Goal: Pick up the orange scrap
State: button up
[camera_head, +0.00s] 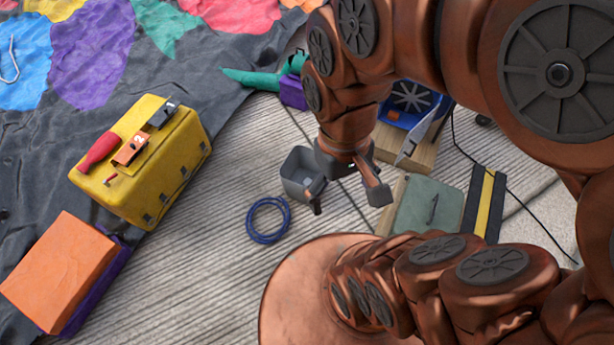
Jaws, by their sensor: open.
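A small orange piece (393,115), which may be the orange scrap, shows at the blue blower (410,97), partly behind my arm. Its shape is too small to make out. My gripper (347,200) is open with its fingers pointing down, left of and nearer than the blower. Nothing shows between the fingers. Other orange things are a large block (60,268) on a purple one at lower left and a small orange item (130,150) on the yellow case.
The yellow case (165,150) also bears a red-handled tool (98,151). A coiled blue hose (268,221) lies on the striped floor. A grey-green panel (430,205) and a black-yellow strip (484,203) lie to the right. The floor left of the hose is clear.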

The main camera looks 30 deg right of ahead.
aim_at(393, 115)
jog(key=z, duration=1.4)
jog(key=k, duration=1.3)
jog(key=u, duration=0.55)
jog(key=i, duration=0.65)
jog(key=u, duration=0.65)
jog(key=i, duration=0.75)
jog(key=z, duration=0.45)
jog(key=i, duration=0.9)
jog(key=z, duration=0.6)
